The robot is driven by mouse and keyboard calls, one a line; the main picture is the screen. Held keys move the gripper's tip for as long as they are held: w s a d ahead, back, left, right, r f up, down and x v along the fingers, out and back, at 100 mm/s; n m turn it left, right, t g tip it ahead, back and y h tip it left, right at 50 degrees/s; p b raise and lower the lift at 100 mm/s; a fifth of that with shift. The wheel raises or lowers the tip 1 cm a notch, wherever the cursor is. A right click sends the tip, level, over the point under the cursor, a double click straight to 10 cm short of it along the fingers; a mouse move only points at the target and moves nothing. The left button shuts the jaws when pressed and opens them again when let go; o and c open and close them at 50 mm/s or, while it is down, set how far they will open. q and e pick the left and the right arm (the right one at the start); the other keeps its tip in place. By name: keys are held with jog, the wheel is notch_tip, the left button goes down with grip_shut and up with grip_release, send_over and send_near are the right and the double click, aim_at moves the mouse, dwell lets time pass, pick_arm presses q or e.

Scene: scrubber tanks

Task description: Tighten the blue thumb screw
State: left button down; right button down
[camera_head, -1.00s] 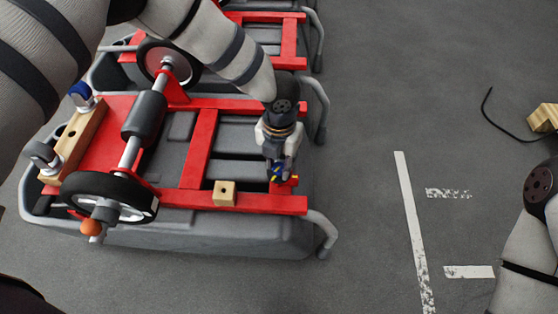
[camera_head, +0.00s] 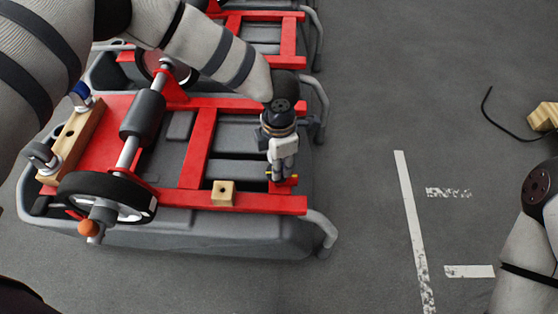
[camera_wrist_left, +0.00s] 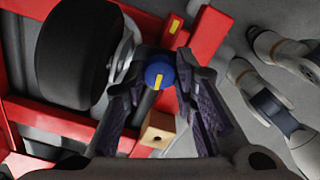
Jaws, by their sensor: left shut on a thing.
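The blue thumb screw (camera_wrist_left: 157,74), with a yellow mark across its round head, sits between the fingers of my left gripper (camera_wrist_left: 166,64) in the left wrist view. The gripper is shut on it. In the head view my left gripper (camera_head: 281,178) points down over the right end of the red frame (camera_head: 258,202). There the screw's head is hidden by the fingers, and only a small yellow bit shows at their left. My right gripper is out of view; only part of the right arm shows at the right edge.
A wooden block with a hole (camera_head: 223,193) sits on the red frame left of my left gripper. A black wheel (camera_head: 106,199) with an orange knob (camera_head: 88,228) stands at the near left. A grey handle (camera_head: 320,232) curves out at the right. The floor right of it is mostly clear.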

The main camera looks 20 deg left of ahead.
pick_arm(q)
jog(key=shift+w+r+m, duration=0.1)
jog(key=shift+m, duration=0.5)
jog(key=c, duration=1.3)
grip_release()
